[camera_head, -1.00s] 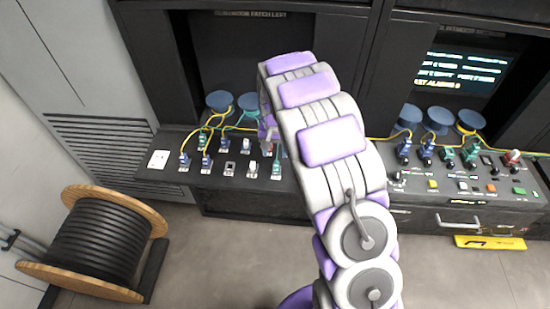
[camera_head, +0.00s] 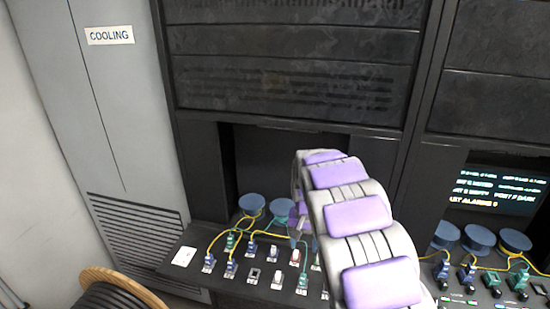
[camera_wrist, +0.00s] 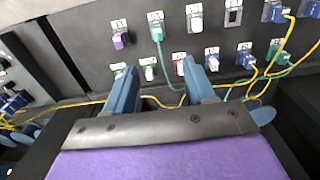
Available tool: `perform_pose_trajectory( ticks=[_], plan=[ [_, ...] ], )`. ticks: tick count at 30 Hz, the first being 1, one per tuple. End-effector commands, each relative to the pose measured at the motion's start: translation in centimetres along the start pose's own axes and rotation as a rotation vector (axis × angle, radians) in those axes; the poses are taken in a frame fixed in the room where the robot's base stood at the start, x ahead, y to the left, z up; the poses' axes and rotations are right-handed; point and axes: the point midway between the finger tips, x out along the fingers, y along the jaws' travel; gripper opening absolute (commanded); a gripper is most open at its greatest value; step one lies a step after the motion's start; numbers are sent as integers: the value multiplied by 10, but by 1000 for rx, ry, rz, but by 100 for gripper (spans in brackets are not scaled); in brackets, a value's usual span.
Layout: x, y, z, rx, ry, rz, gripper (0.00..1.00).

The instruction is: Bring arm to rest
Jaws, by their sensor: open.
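My gripper (camera_wrist: 158,76) shows in the wrist view as two blue fingers, spread apart with nothing held between them. Its fingertips are in front of the panel's lower row of connectors, and I cannot tell how far off they are. In the head view my purple and grey arm (camera_head: 360,215) arches up and over toward the console. The gripper end (camera_head: 298,222) is mostly hidden behind the arm there.
The console (camera_head: 208,284) carries several plugs, with blue spools (camera_head: 251,204) and yellow and teal cables behind them. Yellow cables (camera_wrist: 262,82) run close to the fingers. A grey cooling cabinet (camera_head: 110,130) stands left. A cable reel (camera_head: 118,291) shows at the bottom left.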

Motion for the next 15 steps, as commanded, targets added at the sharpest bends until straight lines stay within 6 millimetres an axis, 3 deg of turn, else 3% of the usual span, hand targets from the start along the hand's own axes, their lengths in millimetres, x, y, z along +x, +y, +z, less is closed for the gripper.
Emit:
perform_pose_trajectory(
  ticks=[5, 15],
  plan=[
    [-20, 15, 26, -7, -5, 12, 54],
    [-70, 59, 127, -56, -41, 32, 54]
  ],
)
